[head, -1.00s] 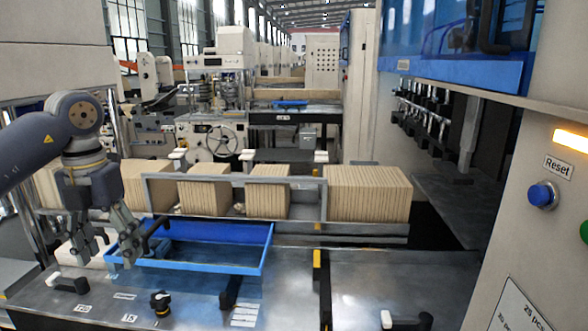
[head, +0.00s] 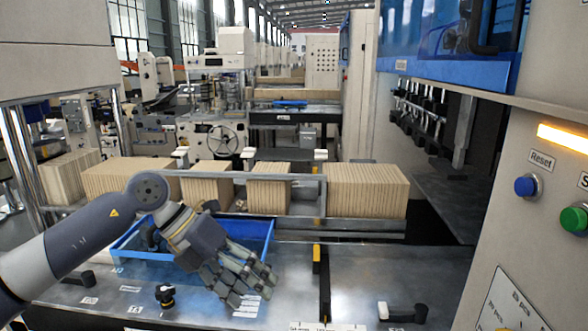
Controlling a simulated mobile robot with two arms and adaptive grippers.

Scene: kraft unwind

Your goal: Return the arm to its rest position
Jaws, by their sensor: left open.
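My left arm (head: 90,240) comes in from the left in the head view and reaches over the metal table. My left gripper (head: 245,287) hangs at its end with its fingers pointing down and to the right. It is open, with nothing visible between the fingers. It is over the front right side of the blue tray (head: 268,243) and hides part of that tray and the table in front of it. My right gripper is not in view.
Stacks of kraft bundles (head: 367,190) stand in a row behind a metal rail. A black knob (head: 165,295) and a black handle (head: 403,313) are on the metal table (head: 400,275). A control panel with a blue Reset button (head: 525,186) is at the right.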

